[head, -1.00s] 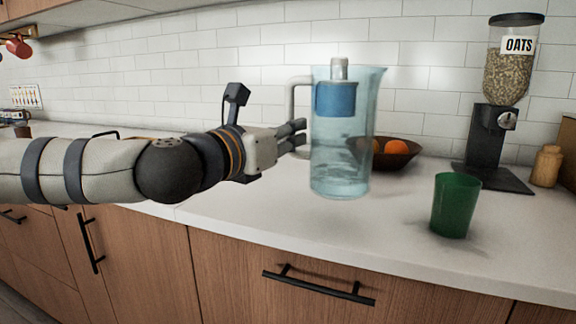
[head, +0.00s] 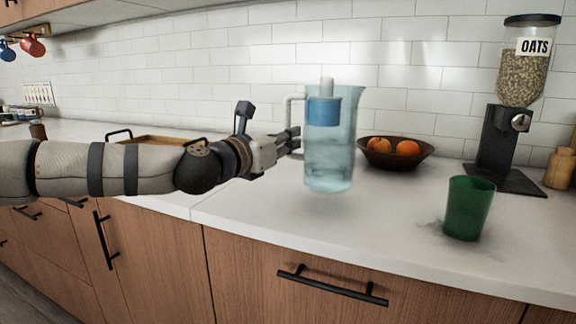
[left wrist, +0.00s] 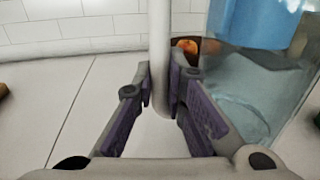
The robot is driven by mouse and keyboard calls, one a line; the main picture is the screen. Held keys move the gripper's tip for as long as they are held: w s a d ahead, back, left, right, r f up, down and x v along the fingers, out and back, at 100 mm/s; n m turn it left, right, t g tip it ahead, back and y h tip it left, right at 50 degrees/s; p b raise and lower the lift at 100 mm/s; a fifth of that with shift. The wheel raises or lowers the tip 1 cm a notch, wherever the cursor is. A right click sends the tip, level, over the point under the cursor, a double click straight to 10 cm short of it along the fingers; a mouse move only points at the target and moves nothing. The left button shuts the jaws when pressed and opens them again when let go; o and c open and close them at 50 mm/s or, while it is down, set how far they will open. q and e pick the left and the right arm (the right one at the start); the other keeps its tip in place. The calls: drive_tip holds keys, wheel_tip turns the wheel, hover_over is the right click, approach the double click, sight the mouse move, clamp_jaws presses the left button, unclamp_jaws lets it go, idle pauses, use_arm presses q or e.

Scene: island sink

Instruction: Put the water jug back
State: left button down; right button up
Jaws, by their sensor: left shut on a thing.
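The water jug (head: 330,150) is clear blue with a blue filter insert and a white handle, and it holds water. It is upright over the counter, and its base seems a little above the surface. My left gripper (head: 293,142) is at the jug's left side, shut on the handle. In the left wrist view the two fingers (left wrist: 160,98) close around the white handle (left wrist: 160,45), with the jug's body (left wrist: 255,85) to the right. My right gripper is in neither view.
A green cup (head: 468,208) stands at the front right of the counter (head: 270,215). A bowl (head: 397,158) of oranges is behind the jug. An oats dispenser (head: 510,120) and a wooden jar (head: 560,167) stand at the right. A wooden tray (head: 150,140) lies at the left, behind my arm.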

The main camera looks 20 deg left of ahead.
use_arm(q)
drive_tip(key=shift+w+a+f, duration=0.15)
drive_tip(key=shift+w+f, duration=0.2)
drive_tip(key=shift+f, duration=0.05)
drive_tip(key=f, duration=0.2)
drive_tip(key=f+b, duration=0.1)
drive_tip(key=f, duration=0.1)
drive_tip(key=shift+w+a, duration=0.2)
drive_tip(key=shift+w, duration=0.2)
drive_tip(key=shift+r, duration=0.2)
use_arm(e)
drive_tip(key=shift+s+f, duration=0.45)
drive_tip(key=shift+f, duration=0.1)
use_arm(q)
drive_tip(key=shift+f, duration=0.3)
drive_tip(key=c, duration=1.6)
unclamp_jaws()
drive_tip(key=shift+s, duration=0.1)
drive_tip(key=shift+c, duration=0.2)
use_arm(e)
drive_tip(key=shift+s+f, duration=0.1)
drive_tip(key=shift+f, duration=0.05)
use_arm(q)
drive_tip(key=shift+r, duration=0.1)
